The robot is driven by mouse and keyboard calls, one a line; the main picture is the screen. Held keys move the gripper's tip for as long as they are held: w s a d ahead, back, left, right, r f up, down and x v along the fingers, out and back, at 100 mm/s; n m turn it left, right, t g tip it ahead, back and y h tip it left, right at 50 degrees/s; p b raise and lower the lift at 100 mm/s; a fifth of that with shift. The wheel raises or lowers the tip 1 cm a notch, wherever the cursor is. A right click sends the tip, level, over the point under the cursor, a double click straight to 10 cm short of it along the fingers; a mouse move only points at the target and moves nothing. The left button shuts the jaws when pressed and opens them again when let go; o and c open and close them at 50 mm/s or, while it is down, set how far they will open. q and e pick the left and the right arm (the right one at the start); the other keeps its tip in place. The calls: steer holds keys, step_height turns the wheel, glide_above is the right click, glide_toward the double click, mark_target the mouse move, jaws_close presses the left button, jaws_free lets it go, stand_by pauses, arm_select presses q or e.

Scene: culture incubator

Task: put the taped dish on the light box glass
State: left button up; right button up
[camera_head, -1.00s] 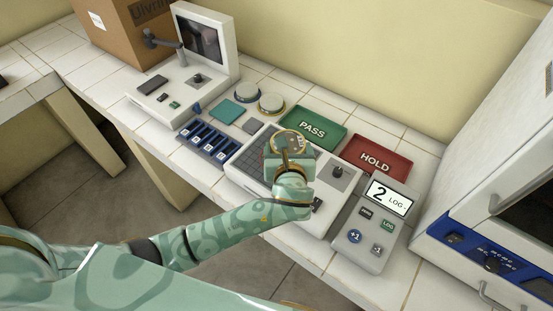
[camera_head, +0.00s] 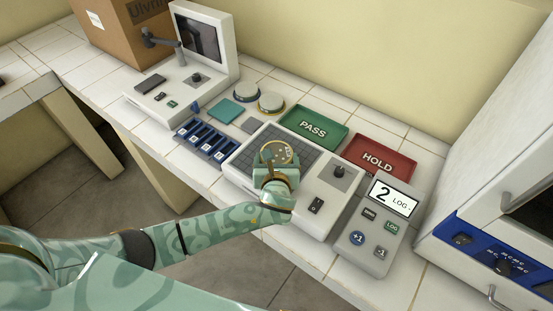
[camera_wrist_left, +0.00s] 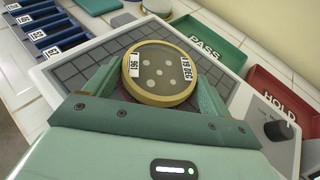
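A round dish with a yellow band and paper labels (camera_wrist_left: 160,72) sits between the fingers of my left gripper (camera_wrist_left: 155,95); one label reads 19 DEC. In the head view the dish (camera_head: 279,151) and my left gripper (camera_head: 277,165) are over the light box's dark gridded glass (camera_head: 251,153). The gripper is shut on the dish, with a finger on either side of it. In the wrist view the glass (camera_wrist_left: 104,64) spreads behind and left of the dish. I cannot tell whether the dish touches the glass. My right gripper is not in view.
Beyond the light box lie the green PASS tray (camera_head: 313,127) and red HOLD tray (camera_head: 379,157). A counter with a display (camera_head: 380,220) stands right. Two more dishes (camera_head: 271,102) (camera_head: 247,92) and a blue slotted rack (camera_head: 206,140) are left.

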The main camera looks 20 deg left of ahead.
arm_select(q)
steer(key=shift+o, duration=1.3)
steer(key=shift+r, duration=0.15)
steer(key=p+v, duration=0.2)
steer(key=v, duration=0.9)
steer(key=shift+s+p, duration=0.1)
steer(key=shift+p, duration=0.25)
steer(key=shift+s+d+r, duration=0.1)
steer(key=shift+s+r, duration=0.05)
steer(key=shift+s, duration=0.2)
